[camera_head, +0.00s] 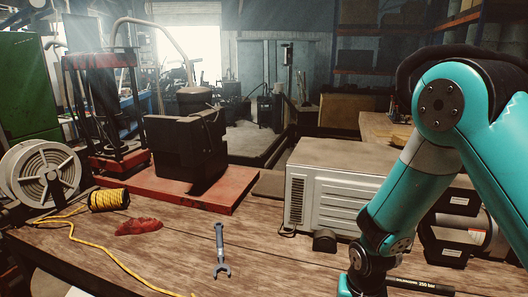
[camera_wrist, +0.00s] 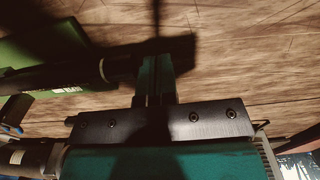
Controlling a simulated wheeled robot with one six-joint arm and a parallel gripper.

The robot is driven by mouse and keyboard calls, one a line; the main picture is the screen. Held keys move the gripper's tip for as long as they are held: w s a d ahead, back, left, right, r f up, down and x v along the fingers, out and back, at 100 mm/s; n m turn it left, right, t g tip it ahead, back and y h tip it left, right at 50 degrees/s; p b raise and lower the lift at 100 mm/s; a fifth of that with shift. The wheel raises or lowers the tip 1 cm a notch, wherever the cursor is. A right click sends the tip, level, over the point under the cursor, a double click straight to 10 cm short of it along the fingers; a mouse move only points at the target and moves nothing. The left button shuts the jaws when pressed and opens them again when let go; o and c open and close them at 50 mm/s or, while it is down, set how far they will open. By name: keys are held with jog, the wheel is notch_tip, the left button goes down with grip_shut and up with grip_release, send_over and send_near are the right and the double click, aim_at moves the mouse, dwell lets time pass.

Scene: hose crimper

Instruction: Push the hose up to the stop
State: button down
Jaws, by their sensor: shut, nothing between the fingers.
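The black hose (camera_head: 425,285), printed "250 bar", lies along the bottom right of the head view, its left part passing behind my arm. In the wrist view a dark hose-like length (camera_wrist: 40,80) with a pale ring comes from the left towards my fingers; contact cannot be told. My gripper (camera_wrist: 155,78) is shut and empty, low over the wooden bench; in the head view its fingers are below the frame. A dark machine with a silver cylinder (camera_head: 477,236), probably the crimper, stands behind my arm at right. I cannot make out the stop.
On the bench (camera_head: 180,260) are a wrench (camera_head: 221,250), a red rag (camera_head: 139,226) and a yellow rope coil (camera_head: 108,200). A grey-white cabinet (camera_head: 335,190) stands behind my arm. A green object (camera_wrist: 45,55) lies beyond the dark length in the wrist view.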

jog(key=shift+s+d, duration=0.45)
jog(key=shift+d, duration=0.95)
jog(key=shift+s+d, duration=0.5)
jog(key=shift+d, duration=0.9)
jog(key=shift+s+d, duration=0.45)
jog(key=shift+d, duration=0.95)
jog(key=shift+a, duration=0.25)
jog(key=shift+w+a, duration=0.15)
jog(key=shift+a, duration=0.15)
jog(key=shift+r+p, duration=3.3)
jog(key=shift+r, duration=0.75)
